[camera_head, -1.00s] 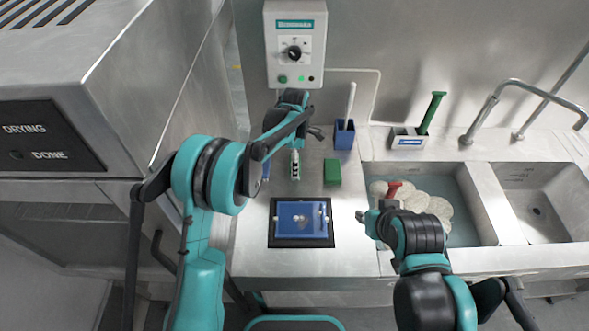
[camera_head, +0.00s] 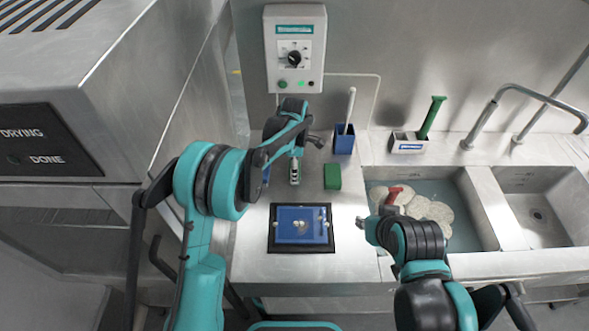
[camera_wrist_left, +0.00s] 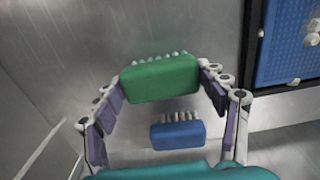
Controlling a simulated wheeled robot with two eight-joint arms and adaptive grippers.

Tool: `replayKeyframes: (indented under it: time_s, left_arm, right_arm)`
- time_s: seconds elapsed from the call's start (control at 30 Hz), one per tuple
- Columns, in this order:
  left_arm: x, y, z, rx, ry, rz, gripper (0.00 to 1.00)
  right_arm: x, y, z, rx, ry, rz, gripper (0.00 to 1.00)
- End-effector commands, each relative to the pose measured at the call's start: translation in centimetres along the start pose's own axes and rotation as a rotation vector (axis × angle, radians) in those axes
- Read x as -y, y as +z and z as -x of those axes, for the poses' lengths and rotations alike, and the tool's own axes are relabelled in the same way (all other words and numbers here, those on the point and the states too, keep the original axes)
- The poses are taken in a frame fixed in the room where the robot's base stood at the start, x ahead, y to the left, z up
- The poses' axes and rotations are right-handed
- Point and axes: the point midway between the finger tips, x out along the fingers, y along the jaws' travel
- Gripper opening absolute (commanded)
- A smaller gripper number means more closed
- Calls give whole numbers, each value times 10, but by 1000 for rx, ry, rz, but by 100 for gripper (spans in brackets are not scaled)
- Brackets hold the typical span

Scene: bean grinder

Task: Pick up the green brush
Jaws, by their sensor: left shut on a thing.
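The green brush (camera_wrist_left: 160,78), a green block with white bristles along its far edge, is between the fingers of my left gripper (camera_wrist_left: 165,95) in the left wrist view. The fingers grip its two ends. In the head view my left gripper (camera_head: 294,160) is over the counter, behind the blue tray; a small white-and-green piece shows there, and the arm hides much of the rest. A blue brush (camera_wrist_left: 178,135) lies on the counter beside the green one. My right gripper (camera_head: 362,223) is near the sink's front left edge; its fingers are too small to read.
A blue tray (camera_head: 285,238) in a black frame lies in front. A green block (camera_head: 332,176) and a blue cup (camera_head: 344,139) with a white handle stand to the right. The left sink basin (camera_head: 478,222) holds water and pale round things. A large steel machine (camera_head: 80,90) stands left.

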Motion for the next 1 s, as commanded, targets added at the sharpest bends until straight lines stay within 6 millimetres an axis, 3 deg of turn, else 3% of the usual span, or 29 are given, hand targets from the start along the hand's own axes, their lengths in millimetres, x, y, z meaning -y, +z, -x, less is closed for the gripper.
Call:
replayKeyframes:
  time_s: [0.23, 0.6, 0.8, 1.0]
  left_arm:
    - [0, 0, 39, 0, 0, 0, 38]
    - [38, 75, 88, 0, 0, -4, 38]
    - [49, 98, 102, 0, 0, -1, 38]
    - [52, 105, 106, 0, 0, 0, 38]
  right_arm:
    - [0, -9, 12, 0, 0, 0, 29]
    - [0, -20, 27, 0, 0, 0, 29]
    - [0, -22, 31, 0, 0, 0, 29]
    - [0, -23, 32, 0, 0, 0, 29]
